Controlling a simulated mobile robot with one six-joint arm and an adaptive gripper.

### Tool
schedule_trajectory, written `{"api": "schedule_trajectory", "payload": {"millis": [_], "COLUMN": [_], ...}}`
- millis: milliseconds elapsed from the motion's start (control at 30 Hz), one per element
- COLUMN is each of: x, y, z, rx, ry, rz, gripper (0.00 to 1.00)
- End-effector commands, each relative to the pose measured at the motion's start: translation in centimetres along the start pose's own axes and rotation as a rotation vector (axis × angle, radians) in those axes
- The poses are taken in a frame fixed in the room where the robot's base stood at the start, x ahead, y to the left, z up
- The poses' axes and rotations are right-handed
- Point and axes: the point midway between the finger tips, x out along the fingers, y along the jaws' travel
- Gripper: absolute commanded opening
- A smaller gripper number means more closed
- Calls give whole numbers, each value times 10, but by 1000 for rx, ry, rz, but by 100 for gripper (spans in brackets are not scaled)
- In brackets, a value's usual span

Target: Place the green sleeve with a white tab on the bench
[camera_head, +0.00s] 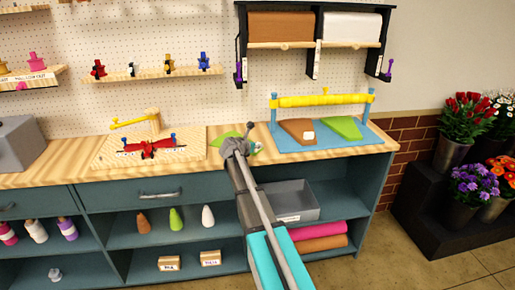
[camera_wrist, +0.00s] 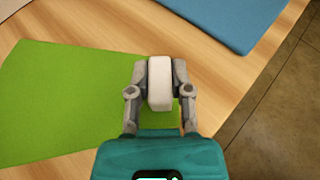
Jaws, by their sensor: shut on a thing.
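The green sleeve (camera_wrist: 65,100) with a white tab (camera_wrist: 160,80) fills the left of the wrist view. My gripper (camera_wrist: 160,85) has its two fingers closed on the white tab, one on each side. In the head view the green sleeve (camera_head: 223,139) shows partly behind my gripper (camera_head: 241,144), over the bench (camera_head: 222,158) between the pegged board and the blue mat. It looks flat and at or close to the wood; I cannot tell whether it touches. Part of the sleeve is hidden by my gripper.
The blue mat (camera_head: 290,147) on the right holds a brown sleeve (camera_head: 296,127) with a white tab and another green sleeve (camera_head: 342,127), under a yellow bar (camera_head: 320,100). A board with a red bow (camera_head: 150,148) lies left. The bench's front edge is close to my gripper.

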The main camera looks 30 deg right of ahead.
Motion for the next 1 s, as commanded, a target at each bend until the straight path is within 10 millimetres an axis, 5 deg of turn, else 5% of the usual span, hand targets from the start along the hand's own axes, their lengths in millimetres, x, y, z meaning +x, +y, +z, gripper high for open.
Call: {"api": "schedule_trajectory", "payload": {"millis": [367,400,567,1000], "x": [2,1,1,1], "y": [0,0,0,0], "z": [-3,-2,-2,-1], "rx": [0,0,0,0], "ry": [0,0,0,0], "rz": [0,0,0,-1], "gripper": [0,33,62,62]}}
